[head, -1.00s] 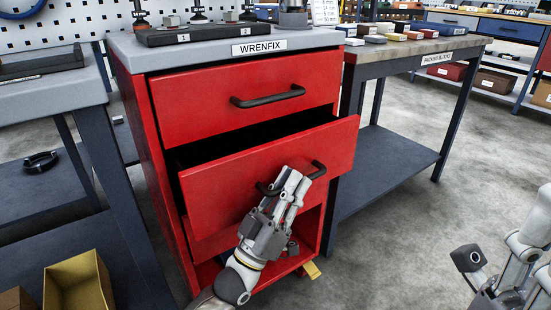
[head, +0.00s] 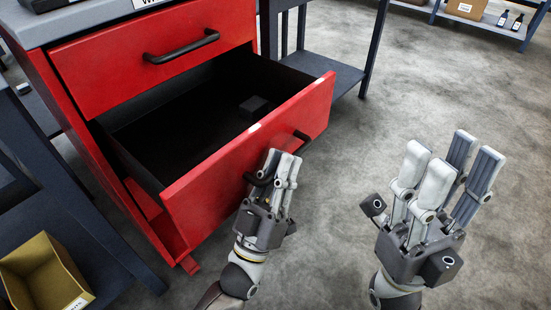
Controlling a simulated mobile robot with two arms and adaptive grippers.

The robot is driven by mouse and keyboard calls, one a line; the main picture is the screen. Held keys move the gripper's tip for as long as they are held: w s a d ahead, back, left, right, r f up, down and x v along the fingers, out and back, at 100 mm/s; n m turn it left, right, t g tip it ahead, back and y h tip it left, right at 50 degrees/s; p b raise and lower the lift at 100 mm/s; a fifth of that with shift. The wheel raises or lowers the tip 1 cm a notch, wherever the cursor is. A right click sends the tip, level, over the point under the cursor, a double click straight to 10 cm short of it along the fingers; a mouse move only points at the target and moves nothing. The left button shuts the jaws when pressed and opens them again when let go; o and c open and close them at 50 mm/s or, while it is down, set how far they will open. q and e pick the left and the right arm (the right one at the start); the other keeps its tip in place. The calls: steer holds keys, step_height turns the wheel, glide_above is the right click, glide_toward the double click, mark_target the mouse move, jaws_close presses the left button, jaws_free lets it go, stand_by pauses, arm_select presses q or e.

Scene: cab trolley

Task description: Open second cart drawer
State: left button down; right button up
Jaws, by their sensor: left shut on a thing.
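The red cart (head: 72,128) stands at the left with a grey top. Its upper drawer (head: 115,66) is closed and has a black bar handle (head: 182,46). The second drawer (head: 222,180) is pulled well out, showing its dark interior with a small black block (head: 254,105) inside. My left gripper (head: 276,172) is at the second drawer's front, shut on its black handle (head: 302,136), which the fingers partly hide. My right gripper (head: 445,165) is at the right, open and empty, its fingers spread and pointing up, apart from the cart.
A yellow open bin (head: 40,275) is at the lower left beside dark blue bench legs (head: 90,235). A bench with a dark lower shelf (head: 325,72) stands behind the cart. The grey floor at the right is clear.

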arm_select(q)
steer(key=c, duration=1.8)
jaws_free()
steer(key=shift+o, duration=0.2)
steer(key=shift+a+f, duration=0.1)
steer(key=v, duration=1.2)
